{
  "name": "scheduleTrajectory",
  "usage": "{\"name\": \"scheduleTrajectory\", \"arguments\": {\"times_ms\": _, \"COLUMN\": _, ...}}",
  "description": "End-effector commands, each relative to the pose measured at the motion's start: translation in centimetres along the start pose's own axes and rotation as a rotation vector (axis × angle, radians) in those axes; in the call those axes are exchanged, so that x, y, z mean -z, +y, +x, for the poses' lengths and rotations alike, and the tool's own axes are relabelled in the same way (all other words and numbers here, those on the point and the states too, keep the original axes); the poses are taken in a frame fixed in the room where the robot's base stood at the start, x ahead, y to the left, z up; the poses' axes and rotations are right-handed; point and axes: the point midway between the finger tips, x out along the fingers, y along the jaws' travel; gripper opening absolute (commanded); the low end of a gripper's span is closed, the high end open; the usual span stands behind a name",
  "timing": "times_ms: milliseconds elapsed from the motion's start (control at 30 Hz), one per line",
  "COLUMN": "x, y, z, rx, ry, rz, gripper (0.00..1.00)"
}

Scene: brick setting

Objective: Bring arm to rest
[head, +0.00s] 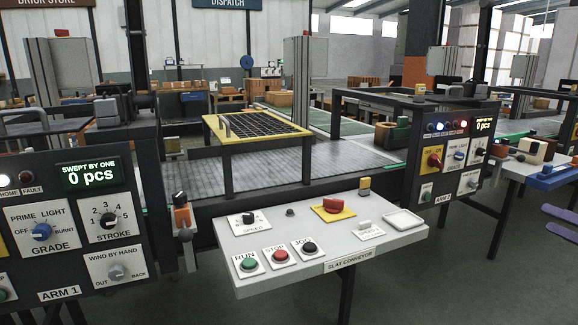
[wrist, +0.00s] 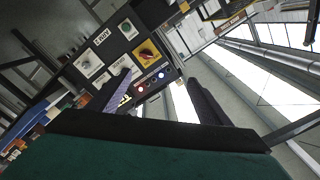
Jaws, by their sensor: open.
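My gripper (wrist: 158,78) shows in the wrist view as two dark, purple-grey fingers spread well apart. Nothing is between them. Beyond the fingers is a dark control panel with a red knob on a yellow plate (wrist: 149,53), seen tilted. In the head view, two purplish prongs at the right edge look like the fingers of my gripper (head: 544,221). They are in front of the right side table, and the rest of my arm is out of that view.
A side table (head: 520,165) at right holds several small items. A yellow-framed grate (head: 258,127) stands behind.

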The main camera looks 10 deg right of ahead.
Motion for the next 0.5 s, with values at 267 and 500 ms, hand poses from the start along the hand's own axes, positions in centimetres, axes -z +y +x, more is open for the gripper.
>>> {"name": "scheduleTrajectory", "arguments": {"times_ms": 267, "x": -2.7, "y": 1.2, "z": 3.1, "rx": -0.017, "ry": -0.056, "rz": 0.052, "gripper": 0.72}}
{"name": "scheduleTrajectory", "arguments": {"times_ms": 500, "x": -6.3, "y": 2.8, "z": 6.5, "rx": -0.044, "ry": -0.126, "rz": 0.112, "gripper": 0.72}}
